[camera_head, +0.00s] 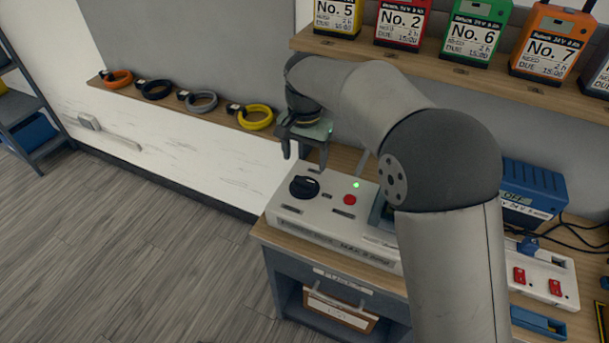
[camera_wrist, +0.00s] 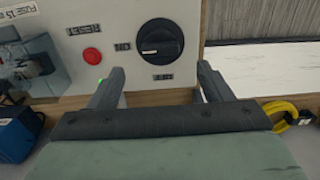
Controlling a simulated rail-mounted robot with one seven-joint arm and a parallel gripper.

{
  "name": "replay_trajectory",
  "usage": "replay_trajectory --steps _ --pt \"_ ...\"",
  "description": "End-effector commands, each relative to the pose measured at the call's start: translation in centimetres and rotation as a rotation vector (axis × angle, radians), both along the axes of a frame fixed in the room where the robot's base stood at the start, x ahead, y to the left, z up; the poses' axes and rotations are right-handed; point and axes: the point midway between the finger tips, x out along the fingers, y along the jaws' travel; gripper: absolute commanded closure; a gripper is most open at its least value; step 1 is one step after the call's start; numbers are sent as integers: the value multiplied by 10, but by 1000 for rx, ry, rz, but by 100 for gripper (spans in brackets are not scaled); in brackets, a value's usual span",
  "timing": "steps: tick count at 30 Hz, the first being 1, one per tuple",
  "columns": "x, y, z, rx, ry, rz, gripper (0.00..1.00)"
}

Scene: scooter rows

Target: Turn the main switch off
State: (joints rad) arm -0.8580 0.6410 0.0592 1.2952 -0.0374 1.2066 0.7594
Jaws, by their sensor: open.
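The main switch is a black rotary knob (camera_head: 304,187) on the top of a pale grey control box (camera_head: 330,228) on the bench. In the wrist view the knob (camera_wrist: 160,43) shows a light line across it, with small labels beside and below it that I cannot read surely. My gripper (camera_head: 303,158) is open and empty above the back edge of the box, close to the knob but apart from it. In the wrist view its two fingers (camera_wrist: 162,88) stand apart, with the knob beyond their tips.
A red button (camera_head: 349,199) and a lit green lamp (camera_head: 356,185) sit right of the knob. A blue unit (camera_head: 533,188) with cables and a white strip with red switches (camera_head: 540,279) stand further right. Coloured packs (camera_head: 472,30) fill the upper shelf. Coiled cables (camera_head: 255,117) lie on the ledge.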

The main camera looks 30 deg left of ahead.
Motion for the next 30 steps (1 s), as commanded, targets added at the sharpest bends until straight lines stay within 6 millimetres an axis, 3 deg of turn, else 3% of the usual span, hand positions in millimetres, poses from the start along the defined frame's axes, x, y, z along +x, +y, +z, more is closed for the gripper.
replay_trajectory --steps 3,9,15,23,24,28,29,30 --pt "-1 -1 -26 -3 2 0 27" --pt "0 -1 -59 -2 2 0 27" --pt "0 0 -73 0 0 0 27" --pt "0 0 -75 0 0 0 27" --pt "0 0 -75 0 0 0 30" --pt "0 0 -75 0 0 0 66" --pt "0 0 -75 0 0 0 72" --pt "0 0 -75 0 0 0 72"
